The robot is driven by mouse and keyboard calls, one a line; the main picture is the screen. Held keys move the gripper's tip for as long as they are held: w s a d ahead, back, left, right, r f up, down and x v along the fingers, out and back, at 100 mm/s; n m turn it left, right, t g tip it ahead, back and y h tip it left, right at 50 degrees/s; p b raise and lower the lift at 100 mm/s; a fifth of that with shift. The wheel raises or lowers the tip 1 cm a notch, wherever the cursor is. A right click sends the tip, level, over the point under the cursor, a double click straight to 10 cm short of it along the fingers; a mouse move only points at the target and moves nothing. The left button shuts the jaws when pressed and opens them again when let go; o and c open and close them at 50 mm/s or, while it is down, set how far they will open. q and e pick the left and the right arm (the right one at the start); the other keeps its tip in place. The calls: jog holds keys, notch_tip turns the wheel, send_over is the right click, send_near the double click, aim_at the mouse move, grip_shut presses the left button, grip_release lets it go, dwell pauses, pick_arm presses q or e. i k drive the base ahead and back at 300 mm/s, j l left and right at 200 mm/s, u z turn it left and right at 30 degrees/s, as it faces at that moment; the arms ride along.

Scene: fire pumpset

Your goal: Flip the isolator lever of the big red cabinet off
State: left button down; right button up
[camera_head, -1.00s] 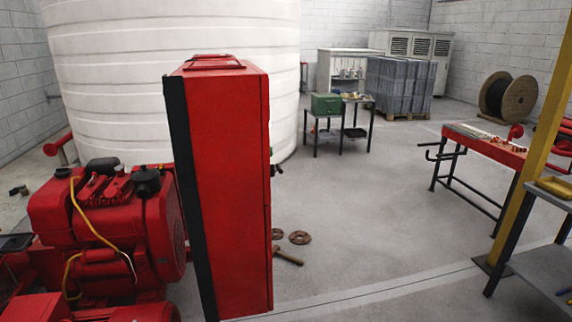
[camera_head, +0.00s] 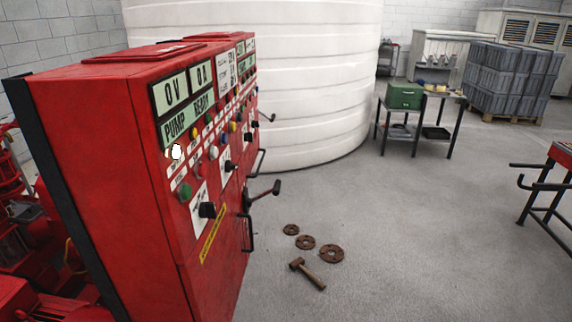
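The big red cabinet (camera_head: 110,180) stands at the left of the head view, seen at an angle. Its right-hand face carries displays, coloured buttons and black knobs. A lever (camera_head: 262,192) with a dark knob sticks out to the right from the lower part of this face. A second, smaller lever (camera_head: 266,118) sticks out higher and farther along. I cannot tell from here which of them is the isolator lever, or its setting. Neither of my grippers is in view.
A hammer (camera_head: 308,274) and rusty flanges (camera_head: 305,242) lie on the floor right of the cabinet. A white tank (camera_head: 300,70) stands behind. A table with a green box (camera_head: 404,96) is farther back. Open floor lies at centre right.

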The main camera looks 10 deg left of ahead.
aim_at(275, 191)
jog(key=i+l, duration=0.25)
jog(key=i, duration=0.15)
jog(key=i+l+u, duration=0.15)
jog(key=i, duration=0.25)
jog(key=l, duration=0.1)
